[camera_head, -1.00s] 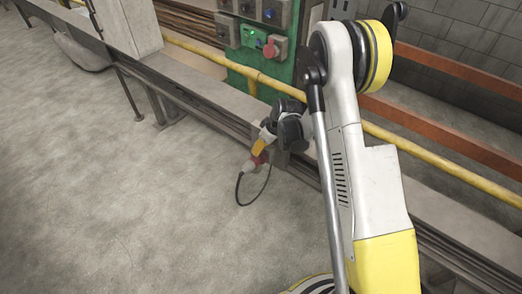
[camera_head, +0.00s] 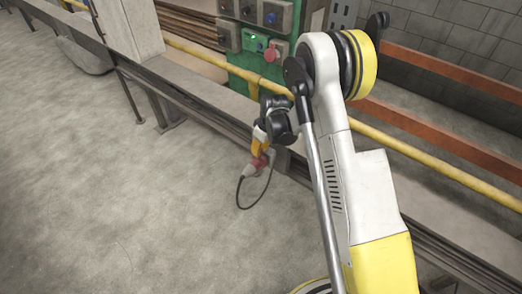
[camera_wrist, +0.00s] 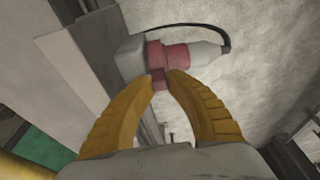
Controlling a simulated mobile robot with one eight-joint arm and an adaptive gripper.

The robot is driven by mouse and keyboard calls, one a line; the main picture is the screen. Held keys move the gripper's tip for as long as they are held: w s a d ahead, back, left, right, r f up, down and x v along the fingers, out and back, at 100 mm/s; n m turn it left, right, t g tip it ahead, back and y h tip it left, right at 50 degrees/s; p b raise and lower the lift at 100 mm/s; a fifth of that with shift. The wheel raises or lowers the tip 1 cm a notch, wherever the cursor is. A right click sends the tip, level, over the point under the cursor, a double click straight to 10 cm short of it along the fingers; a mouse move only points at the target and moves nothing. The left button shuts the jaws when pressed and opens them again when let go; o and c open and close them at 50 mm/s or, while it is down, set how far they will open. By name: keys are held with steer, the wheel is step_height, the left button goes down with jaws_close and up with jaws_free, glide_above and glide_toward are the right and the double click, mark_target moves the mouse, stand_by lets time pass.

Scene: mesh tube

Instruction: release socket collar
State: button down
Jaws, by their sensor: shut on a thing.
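The red socket collar (camera_wrist: 167,55) sits between a grey socket box (camera_wrist: 130,57) and a light grey plug (camera_wrist: 204,55) in the wrist view. A black cable (camera_wrist: 190,25) curves from the plug's far end. My gripper (camera_wrist: 160,80) has its yellow fingertips closed on a small red part at the collar's lower edge. In the head view my gripper (camera_head: 259,152) reaches down to the red collar (camera_head: 260,162), and the plug (camera_head: 248,170) points down to the left with its cable hanging in a loop. The fingertip contact is too small to judge there.
A long grey beam (camera_head: 215,116) and a yellow rail (camera_head: 195,55) run behind the socket. A green control panel (camera_head: 240,64) with switch boxes stands beyond. Orange rails (camera_head: 440,140) lie to the right.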

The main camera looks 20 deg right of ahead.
steer(key=c, duration=1.3)
jaws_free()
steer(key=shift+c, duration=0.2)
steer(key=shift+r, duration=0.1)
steer(key=v, duration=1.1)
steer(key=shift+r, duration=0.4)
steer(key=shift+s, duration=0.1)
steer(key=s+a+r+m+t+h, duration=0.1)
steer(key=s+r+m+t, duration=0.3)
steer(key=s+r, duration=1.5)
steer(key=s+m+t, duration=0.1)
steer(key=s+m, duration=0.2)
steer(key=s, duration=0.6)
steer(key=shift+s+h, duration=0.15)
steer(key=shift+h, duration=0.15)
